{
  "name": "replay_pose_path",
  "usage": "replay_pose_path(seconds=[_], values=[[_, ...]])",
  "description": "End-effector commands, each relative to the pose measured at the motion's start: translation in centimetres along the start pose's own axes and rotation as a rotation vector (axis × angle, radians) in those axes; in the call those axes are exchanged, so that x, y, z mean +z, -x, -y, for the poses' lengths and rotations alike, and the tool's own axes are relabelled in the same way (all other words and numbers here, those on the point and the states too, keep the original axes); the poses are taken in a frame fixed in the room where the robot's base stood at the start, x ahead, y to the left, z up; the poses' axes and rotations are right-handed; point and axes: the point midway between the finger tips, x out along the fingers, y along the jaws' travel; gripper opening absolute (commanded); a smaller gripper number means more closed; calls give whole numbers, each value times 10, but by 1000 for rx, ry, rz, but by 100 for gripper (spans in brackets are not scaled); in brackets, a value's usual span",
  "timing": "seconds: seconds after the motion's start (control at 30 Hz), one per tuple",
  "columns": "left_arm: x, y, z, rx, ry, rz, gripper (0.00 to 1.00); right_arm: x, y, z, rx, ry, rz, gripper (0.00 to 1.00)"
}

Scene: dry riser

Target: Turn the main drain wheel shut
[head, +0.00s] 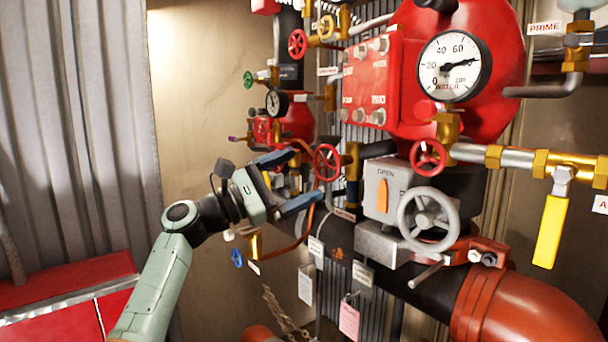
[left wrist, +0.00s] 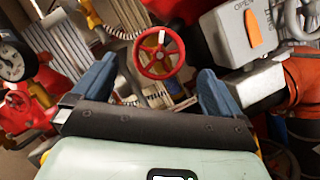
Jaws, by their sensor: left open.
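A red handwheel (head: 327,162) on a brass valve stands just past the tips of my left gripper (head: 306,175). I cannot read a tag that names it as the main drain wheel. In the left wrist view the red wheel (left wrist: 159,54) lies between and beyond the two blue fingers of my left gripper (left wrist: 158,68), with a white mark on its upper rim. The fingers are spread wide and empty, and I see no contact with the wheel. My right gripper is not in view.
A grey handwheel (head: 427,221) on a box with an orange OPEN indicator (head: 383,195), another red wheel (head: 428,157) and a yellow lever (head: 550,231) stand to the right. A copper pipe (head: 299,235) runs close by my fingers. A blue wheel (head: 237,258) sits below.

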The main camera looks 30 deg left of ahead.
Motion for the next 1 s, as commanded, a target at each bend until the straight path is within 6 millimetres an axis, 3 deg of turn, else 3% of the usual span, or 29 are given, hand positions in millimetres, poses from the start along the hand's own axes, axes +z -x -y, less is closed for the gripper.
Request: replay_pose_path(seconds=[0.13, 0.3, 0.53, 0.67, 1.0], values=[[12, 10, 20, 59, 209, -4, 100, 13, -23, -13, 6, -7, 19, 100], [15, 35, 30, 192, 503, -9, 100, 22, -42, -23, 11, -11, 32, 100], [12, 52, 30, 290, 682, -3, 100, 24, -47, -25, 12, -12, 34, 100], [13, 38, 24, 290, 687, -1, 100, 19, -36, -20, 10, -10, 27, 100], [10, -31, 2, 289, 683, 5, 100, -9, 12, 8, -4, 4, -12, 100]])
